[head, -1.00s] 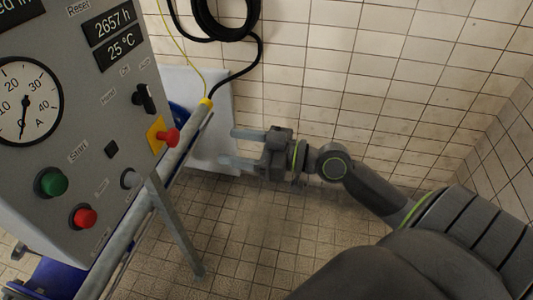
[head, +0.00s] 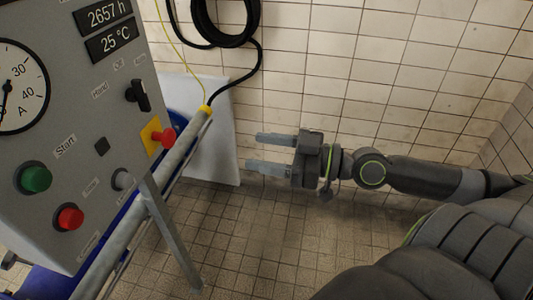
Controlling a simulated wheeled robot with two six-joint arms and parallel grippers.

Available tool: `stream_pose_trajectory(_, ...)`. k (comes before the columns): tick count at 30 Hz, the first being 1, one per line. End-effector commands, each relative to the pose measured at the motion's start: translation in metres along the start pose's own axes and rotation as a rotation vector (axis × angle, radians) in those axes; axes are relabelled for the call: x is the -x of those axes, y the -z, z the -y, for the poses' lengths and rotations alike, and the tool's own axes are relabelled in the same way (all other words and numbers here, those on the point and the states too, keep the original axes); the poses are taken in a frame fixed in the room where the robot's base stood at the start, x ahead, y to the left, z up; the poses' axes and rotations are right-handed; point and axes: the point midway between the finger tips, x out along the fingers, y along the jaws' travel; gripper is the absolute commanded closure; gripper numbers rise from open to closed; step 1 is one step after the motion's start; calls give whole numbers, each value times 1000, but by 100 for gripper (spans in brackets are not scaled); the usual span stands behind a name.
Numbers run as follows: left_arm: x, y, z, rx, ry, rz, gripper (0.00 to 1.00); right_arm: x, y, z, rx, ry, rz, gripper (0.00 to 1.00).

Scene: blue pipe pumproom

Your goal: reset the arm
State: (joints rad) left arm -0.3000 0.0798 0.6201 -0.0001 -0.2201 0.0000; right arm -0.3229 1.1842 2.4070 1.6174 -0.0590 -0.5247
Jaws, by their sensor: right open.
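My right gripper (head: 262,153) is open and empty in the head view. Its two grey fingers point left toward the control cabinet, with a clear gap between them. It hangs in free space in front of the tiled wall, right of the cabinet and apart from it. My right arm (head: 425,177) reaches in from the right edge, stretched nearly level. My left gripper does not show.
The grey control cabinet (head: 75,135) fills the left, with a green button (head: 36,179), a red button (head: 69,217) and a red knob (head: 162,137) on yellow. A metal rail (head: 145,195) runs along its edge. A black hose coil (head: 225,20) hangs above. Tiled floor (head: 255,240) below is clear.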

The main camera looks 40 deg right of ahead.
Motion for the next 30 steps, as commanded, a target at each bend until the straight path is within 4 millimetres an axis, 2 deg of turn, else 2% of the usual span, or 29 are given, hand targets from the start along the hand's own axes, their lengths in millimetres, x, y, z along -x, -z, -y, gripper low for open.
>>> stream_pose_trajectory(21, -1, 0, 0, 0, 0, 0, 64, 1, -2, -4, 1, -11, 2, 41)
stream_pose_trajectory(23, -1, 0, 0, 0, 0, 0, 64, 2, -8, -14, 3, -37, 4, 41)
stream_pose_trajectory(26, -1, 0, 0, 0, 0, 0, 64, 5, -30, -47, 9, -123, 19, 41)
stream_pose_trajectory(29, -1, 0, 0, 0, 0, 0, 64, 17, -69, -94, 13, -253, 59, 41)
stream_pose_trajectory(30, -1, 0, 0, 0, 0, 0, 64, 24, -88, -112, 14, -309, 81, 41)
